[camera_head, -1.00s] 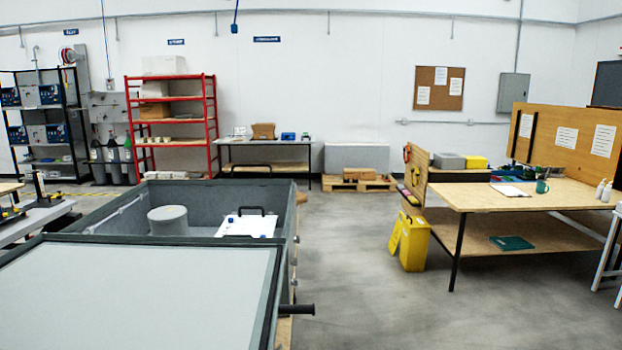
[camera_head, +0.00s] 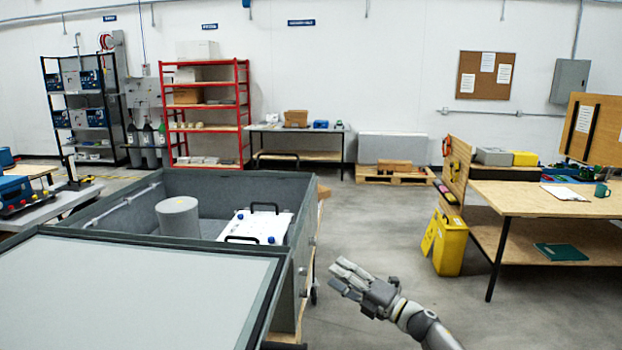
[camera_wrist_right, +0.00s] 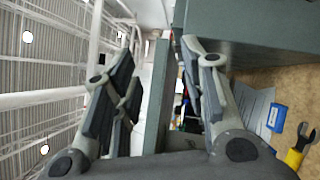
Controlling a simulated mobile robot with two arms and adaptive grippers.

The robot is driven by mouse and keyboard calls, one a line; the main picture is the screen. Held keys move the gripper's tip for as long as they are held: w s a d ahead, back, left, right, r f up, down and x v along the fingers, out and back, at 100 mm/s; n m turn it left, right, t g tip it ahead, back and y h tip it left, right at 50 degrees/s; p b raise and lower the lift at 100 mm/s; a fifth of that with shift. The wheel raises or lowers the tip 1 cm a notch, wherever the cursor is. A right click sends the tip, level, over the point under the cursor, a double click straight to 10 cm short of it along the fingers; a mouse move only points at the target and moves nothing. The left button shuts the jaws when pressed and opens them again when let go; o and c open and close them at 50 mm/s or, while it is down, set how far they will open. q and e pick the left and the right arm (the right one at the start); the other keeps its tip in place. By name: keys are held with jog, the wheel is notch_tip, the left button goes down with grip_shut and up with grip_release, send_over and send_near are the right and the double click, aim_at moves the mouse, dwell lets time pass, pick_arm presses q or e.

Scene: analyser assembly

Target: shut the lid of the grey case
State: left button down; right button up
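The grey case (camera_head: 308,215) stands open at the left of the head view. Inside are a grey cylinder (camera_head: 178,216) and a white panel (camera_head: 256,225) with black handles and blue knobs. A pale, dark-rimmed flat panel, seemingly the lid (camera_head: 130,290), lies folded out on the case's near side. My right gripper (camera_head: 345,276) is beside the case's right side, apart from it, over the floor. In the right wrist view its fingers (camera_wrist_right: 157,85) are spread and hold nothing; a grey-green edge shows beyond, between them. My left gripper is not in view.
A wooden workbench (camera_head: 535,200) stands at the right, with a yellow container (camera_head: 450,245) by its near leg. The grey floor (camera_head: 385,240) between bench and case is clear. A red shelf (camera_head: 205,110) stands behind the case. A blue device (camera_head: 15,192) sits at the far left.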

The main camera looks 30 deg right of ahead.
jog(key=s+a+r+n+g+y, duration=0.2)
jog(key=s+r+n+g, duration=0.15)
jog(key=r+n, duration=0.5)
jog(key=s+a+r+n+g+y, duration=0.2)
jog(key=s+r+n+y, duration=0.3)
jog(key=r, duration=0.6)
jog(key=s+a+r+n+g, duration=0.2)
jog(key=s+r+n+g, duration=0.1)
jog(key=r+n, duration=0.65)
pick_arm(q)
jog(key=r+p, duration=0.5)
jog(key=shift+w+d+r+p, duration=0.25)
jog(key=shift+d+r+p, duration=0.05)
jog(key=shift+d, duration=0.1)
pick_arm(e)
jog(key=w+a+m, duration=0.1)
jog(key=w+a, duration=0.6)
jog(key=a, duration=0.1)
jog(key=shift+a+t, duration=0.1)
jog(key=shift+t, duration=0.15)
grip_shut()
